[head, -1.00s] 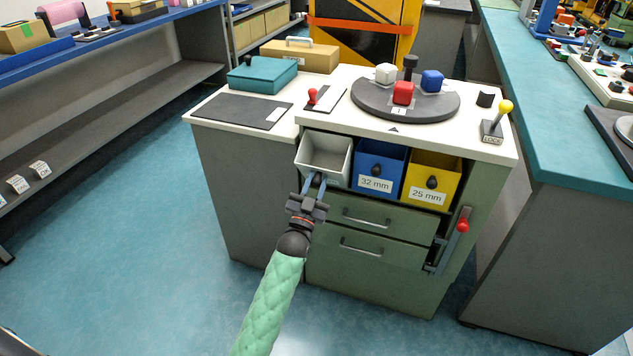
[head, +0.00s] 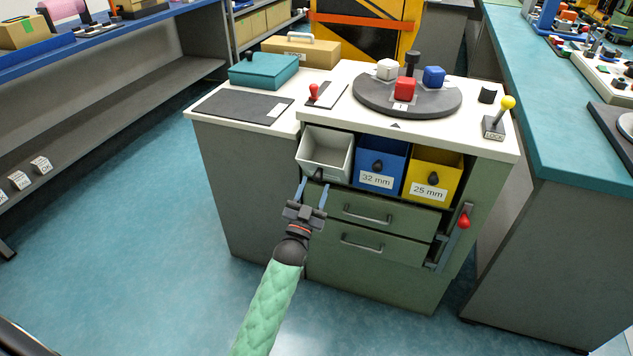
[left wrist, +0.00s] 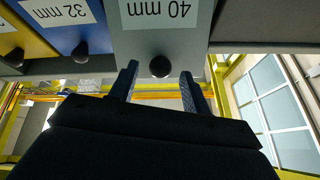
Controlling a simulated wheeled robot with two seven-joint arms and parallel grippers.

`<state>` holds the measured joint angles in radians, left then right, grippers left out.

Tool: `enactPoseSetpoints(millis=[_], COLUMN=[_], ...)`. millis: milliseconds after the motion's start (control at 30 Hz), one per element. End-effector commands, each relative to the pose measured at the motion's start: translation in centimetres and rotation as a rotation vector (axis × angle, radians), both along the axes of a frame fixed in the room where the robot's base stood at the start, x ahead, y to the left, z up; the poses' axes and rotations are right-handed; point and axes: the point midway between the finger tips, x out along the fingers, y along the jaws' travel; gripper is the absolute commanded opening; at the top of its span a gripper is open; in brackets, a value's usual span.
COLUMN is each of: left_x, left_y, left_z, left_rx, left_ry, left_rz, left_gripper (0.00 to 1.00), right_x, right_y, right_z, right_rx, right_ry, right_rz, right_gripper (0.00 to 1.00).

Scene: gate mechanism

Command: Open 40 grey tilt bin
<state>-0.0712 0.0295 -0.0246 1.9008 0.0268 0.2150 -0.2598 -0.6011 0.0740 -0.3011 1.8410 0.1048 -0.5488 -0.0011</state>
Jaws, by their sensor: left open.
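The grey tilt bin (head: 326,152) is the leftmost of the bins under the white cabinet top. It is tilted outward, with its empty inside showing in the head view. Its front with the 40 mm label (left wrist: 160,14) shows upside down in the left wrist view. Its dark round knob (left wrist: 160,66) lies between and just ahead of my fingertips. My left gripper (head: 313,191) is open just below the bin's front, with its fingers apart on either side of the knob and not gripping it. My right gripper is not in view.
The blue 32 mm bin (head: 379,163) and the yellow 25 mm bin (head: 431,174) sit to the right, upright. Green drawers (head: 380,213) lie below, with a red-knobbed lever (head: 463,222) at their right. A yellow-knobbed LOCK lever (head: 495,122) stands on the top.

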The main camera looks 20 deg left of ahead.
Motion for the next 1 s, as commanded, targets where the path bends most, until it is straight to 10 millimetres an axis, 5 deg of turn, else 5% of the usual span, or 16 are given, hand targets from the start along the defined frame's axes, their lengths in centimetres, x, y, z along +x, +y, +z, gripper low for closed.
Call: enactPoseSetpoints(millis=[333,1000], left_x=[-3.6,-3.9], left_y=[0.1,0.1], left_z=[-1.9,-2.3], left_rx=[0.0,-0.017], left_ry=[0.001,0.013], left_rz=[0.0,-0.009], left_gripper=[0.48,0.48], right_x=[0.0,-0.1], right_y=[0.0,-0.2], right_z=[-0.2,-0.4], right_rx=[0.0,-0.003], right_ry=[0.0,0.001], right_rz=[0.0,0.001], right_gripper=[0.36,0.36])
